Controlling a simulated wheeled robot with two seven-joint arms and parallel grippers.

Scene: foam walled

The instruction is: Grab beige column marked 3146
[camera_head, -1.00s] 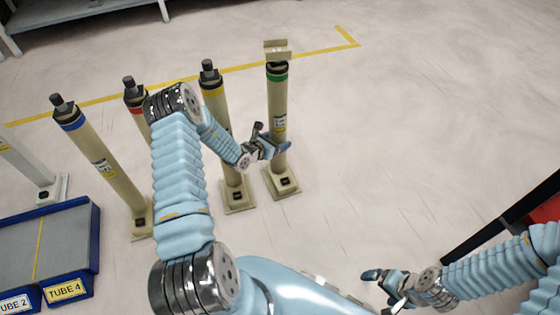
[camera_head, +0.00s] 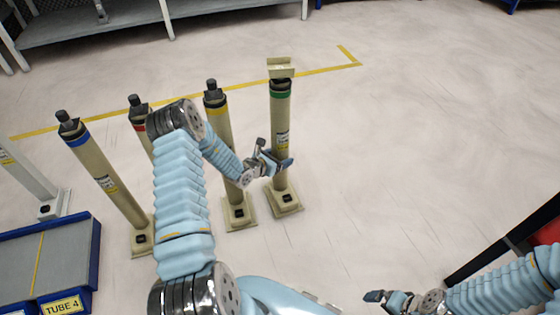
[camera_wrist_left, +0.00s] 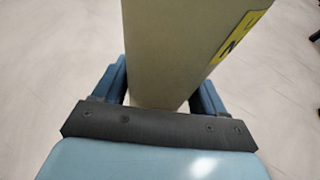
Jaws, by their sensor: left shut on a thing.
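Several beige columns stand upright on square bases. The rightmost, with a green band (camera_head: 281,110), has a small label partway up; I cannot read a number on it. My left gripper (camera_head: 279,163) is at this column's lower middle, below the label. In the left wrist view the beige column (camera_wrist_left: 175,50) stands between the blue fingers, and a yellow label shows at its right edge. The left gripper is shut on it. My right gripper (camera_head: 385,298) is low at the right, away from the columns; its jaw state is unclear.
Beige columns with yellow (camera_head: 217,115), red (camera_head: 139,122) and blue (camera_head: 85,145) bands stand to the left, the yellow one close by. A blue-edged bin marked TUBE 4 (camera_head: 62,306) is at lower left. A grey shelf (camera_head: 100,22) is behind.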

